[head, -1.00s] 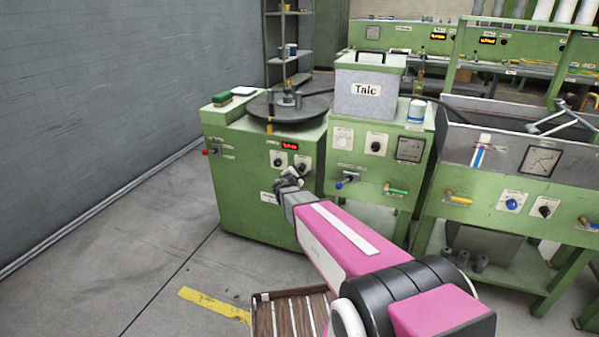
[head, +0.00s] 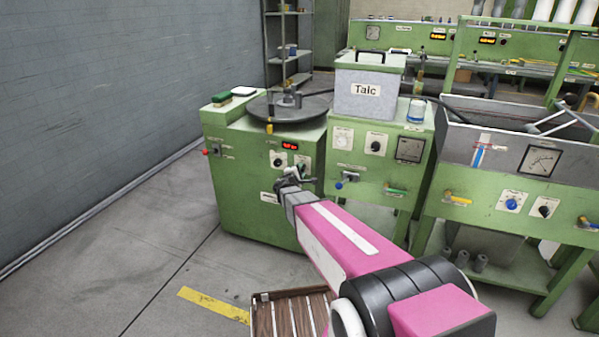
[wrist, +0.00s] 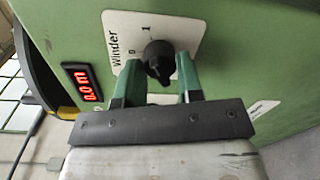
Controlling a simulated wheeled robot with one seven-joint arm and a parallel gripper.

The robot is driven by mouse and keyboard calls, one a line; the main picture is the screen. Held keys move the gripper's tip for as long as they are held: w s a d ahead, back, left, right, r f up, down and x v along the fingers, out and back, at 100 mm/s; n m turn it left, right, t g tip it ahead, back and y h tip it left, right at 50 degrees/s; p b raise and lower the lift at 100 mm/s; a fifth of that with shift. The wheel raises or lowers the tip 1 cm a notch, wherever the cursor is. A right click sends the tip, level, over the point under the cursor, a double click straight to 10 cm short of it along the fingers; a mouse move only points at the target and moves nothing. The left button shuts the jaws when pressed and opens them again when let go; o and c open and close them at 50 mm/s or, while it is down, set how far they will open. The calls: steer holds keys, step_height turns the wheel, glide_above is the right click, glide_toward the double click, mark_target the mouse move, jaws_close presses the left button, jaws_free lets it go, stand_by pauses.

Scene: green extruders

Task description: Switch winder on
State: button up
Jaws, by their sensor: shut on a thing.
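The winder switch is a black rotary knob (wrist: 157,52) on a white plate (wrist: 118,22) marked "Winder", with positions 0 and 1. My gripper (wrist: 159,66) has its two green fingers on either side of the knob and is shut on it. Which mark the knob points to is hard to tell. In the head view, my gripper (head: 293,179) is at the front of the green winder cabinet (head: 240,190) and covers part of the switch. A red display (wrist: 83,82) beside the plate seems to read 0.0 m.
A round dark turntable (head: 310,106) sits on the cabinet. Another knob (head: 278,160) is left of the winder switch. A green machine with a Talc box (head: 366,104) stands to the right. Open floor (head: 130,240) lies at the left.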

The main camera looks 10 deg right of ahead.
steer(key=o, duration=0.9)
steer(key=v, duration=1.1)
